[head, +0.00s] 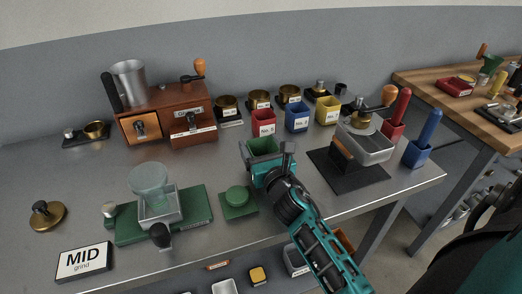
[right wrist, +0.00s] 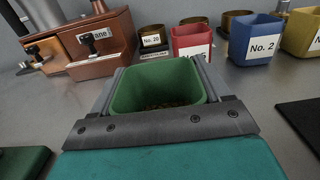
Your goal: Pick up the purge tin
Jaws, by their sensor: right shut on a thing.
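A green square open tin, which I take to be the purge tin (head: 263,145), is near the middle of the bench in the head view. In the right wrist view the tin (right wrist: 155,92) sits between the two grey fingers, with some brown grounds at its bottom. My right gripper (head: 266,158) is shut on it, one finger along each side. The tin looks upright; whether its base touches the bench is hidden. My left gripper is not in view.
Red (head: 263,122), blue (head: 297,117) and yellow (head: 327,110) numbered tins stand behind it. A green square pad with a round knob (head: 238,197) lies in front. A hand grinder (head: 362,143) on a black mat stands right, a wooden grinder box (head: 165,118) left.

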